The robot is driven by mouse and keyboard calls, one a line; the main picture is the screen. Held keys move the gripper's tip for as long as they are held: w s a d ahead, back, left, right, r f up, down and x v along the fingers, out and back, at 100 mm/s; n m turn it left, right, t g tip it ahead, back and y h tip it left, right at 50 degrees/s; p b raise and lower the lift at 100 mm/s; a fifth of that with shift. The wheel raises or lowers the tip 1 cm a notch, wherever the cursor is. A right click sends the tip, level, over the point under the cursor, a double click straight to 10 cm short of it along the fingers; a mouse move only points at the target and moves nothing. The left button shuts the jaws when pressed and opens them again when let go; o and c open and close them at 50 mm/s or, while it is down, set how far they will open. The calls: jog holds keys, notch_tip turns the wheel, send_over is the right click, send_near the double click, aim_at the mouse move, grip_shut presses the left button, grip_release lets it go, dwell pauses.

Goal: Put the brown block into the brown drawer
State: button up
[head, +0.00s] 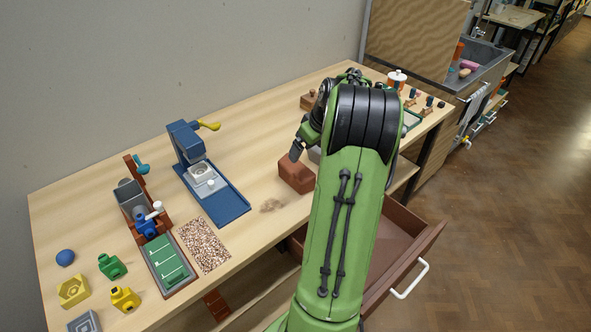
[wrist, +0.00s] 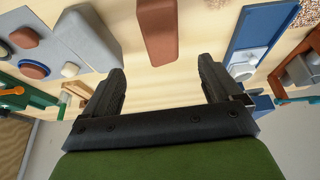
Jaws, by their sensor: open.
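The brown block (head: 296,177) lies on the wooden table, left of my arm in the head view. It also shows in the wrist view (wrist: 157,28), ahead of my fingers and roughly midway between them. My gripper (head: 297,150) is just above and beside the block in the head view. In the wrist view my gripper (wrist: 162,72) is open with nothing between its fingers. The brown drawer (head: 425,238) is pulled out from under the table at the right, with a white handle. Its visible floor is bare; my arm hides its left part.
A blue press-like machine (head: 222,203) stands left of the block. A grey box with round brown tops (wrist: 35,65) is on the other side. A speckled mat (head: 203,246) and several coloured pieces lie at the table's left. Bare table surrounds the block's left side.

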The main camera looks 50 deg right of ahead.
aim_at(296, 168)
jog(key=b+x, duration=0.1)
jog(key=x, duration=0.7)
jog(key=shift+w+f, duration=0.1)
jog(key=shift+f, duration=0.2)
jog(key=x, duration=0.6)
jog(key=shift+w, duration=0.15)
jog(key=shift+a+r, duration=0.1)
jog(key=shift+r, duration=0.05)
jog(key=shift+f+b, duration=0.25)
jog(key=shift+b, duration=0.3)
grip_shut()
jog(key=shift+r, duration=0.1)
